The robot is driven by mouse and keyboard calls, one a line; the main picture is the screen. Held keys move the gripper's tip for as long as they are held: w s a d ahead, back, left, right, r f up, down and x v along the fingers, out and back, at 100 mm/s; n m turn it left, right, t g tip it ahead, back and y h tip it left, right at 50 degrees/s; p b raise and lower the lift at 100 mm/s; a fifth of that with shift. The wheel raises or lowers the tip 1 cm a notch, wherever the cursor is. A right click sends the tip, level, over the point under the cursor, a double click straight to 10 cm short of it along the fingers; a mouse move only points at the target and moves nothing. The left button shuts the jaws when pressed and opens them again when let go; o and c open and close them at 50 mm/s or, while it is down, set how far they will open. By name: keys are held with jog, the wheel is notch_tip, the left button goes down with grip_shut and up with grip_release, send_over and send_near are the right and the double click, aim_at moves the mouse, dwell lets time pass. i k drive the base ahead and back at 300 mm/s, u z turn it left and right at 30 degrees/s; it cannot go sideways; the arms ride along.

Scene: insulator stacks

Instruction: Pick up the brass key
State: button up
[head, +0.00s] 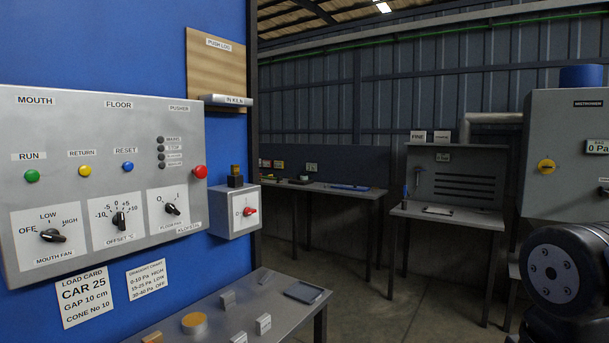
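I cannot make out a clear key shape in the head view. A small brass-coloured piece (235,169) stands upright on a black block (235,182), on top of a grey switch box (222,210) with a red knob. It is too small to tell whether this is the brass key. A round brass-coloured disc (194,323) lies on the grey bench (258,303) below. My gripper is not in view; only a dark joint of my arm shows at the lower right, well away from the switch box and bench.
A grey control panel (100,118) with buttons and knobs hangs on the blue wall at left. Small blocks and a dark tray (303,292) lie on the bench. A grey cabinet (564,130) stands at right, and a far table (448,214) stands behind. Floor between is open.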

aim_at(235, 167)
jog(key=z, duration=0.6)
jog(key=i, duration=1.5)
jog(key=u, duration=0.8)
jog(key=i, duration=0.75)
jog(key=u, duration=1.05)
jog(key=i, duration=0.2)
jog(key=u, duration=0.05)
